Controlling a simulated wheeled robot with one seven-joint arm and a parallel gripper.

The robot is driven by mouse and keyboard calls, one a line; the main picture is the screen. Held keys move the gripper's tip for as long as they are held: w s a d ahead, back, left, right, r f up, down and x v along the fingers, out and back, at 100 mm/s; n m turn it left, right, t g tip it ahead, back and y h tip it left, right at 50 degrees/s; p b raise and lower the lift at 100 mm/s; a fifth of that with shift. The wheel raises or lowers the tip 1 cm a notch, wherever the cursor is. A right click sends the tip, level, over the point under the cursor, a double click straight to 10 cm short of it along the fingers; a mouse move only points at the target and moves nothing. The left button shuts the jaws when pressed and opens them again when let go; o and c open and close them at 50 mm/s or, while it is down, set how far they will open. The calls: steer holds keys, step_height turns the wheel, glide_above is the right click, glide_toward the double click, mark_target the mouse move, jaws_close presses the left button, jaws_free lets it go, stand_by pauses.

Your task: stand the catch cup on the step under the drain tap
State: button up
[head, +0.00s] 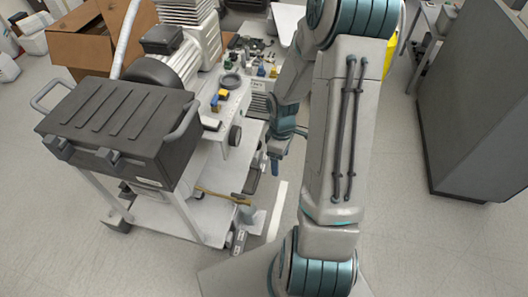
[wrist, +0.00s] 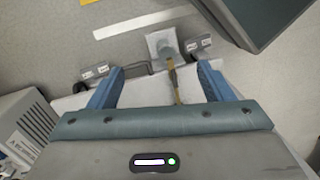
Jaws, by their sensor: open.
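My gripper (wrist: 160,68) is open, its two blue fingers spread with nothing held between them. In the head view my gripper (head: 276,162) hangs beside the right side of the cart. A small grey-green, cup-like piece (wrist: 167,47) shows beyond the fingertips in the wrist view, over a pale square step (wrist: 154,38). A thin brass-coloured pipe (wrist: 173,82) runs to it from between the fingers. In the head view the pipe (head: 212,194) runs along the cart's lower shelf. I cannot clearly separate the cup from the drain tap.
A dark grey cabinet (head: 475,110) stands at right. A white floor strip (head: 277,212) lies beside the cart.

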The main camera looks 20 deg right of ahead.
steer(key=s+a+r+m+t, duration=0.1)
steer(key=s+a+r+m, duration=0.3)
steer(key=r, duration=0.6)
steer(key=s+a+r+m+t, duration=0.1)
steer(key=s+a+r+m, duration=0.4)
steer(key=r, duration=0.5)
steer(key=shift+s+a+r+t, duration=0.35)
steer(key=shift+s+a, duration=0.1)
steer(key=shift+s, duration=0.6)
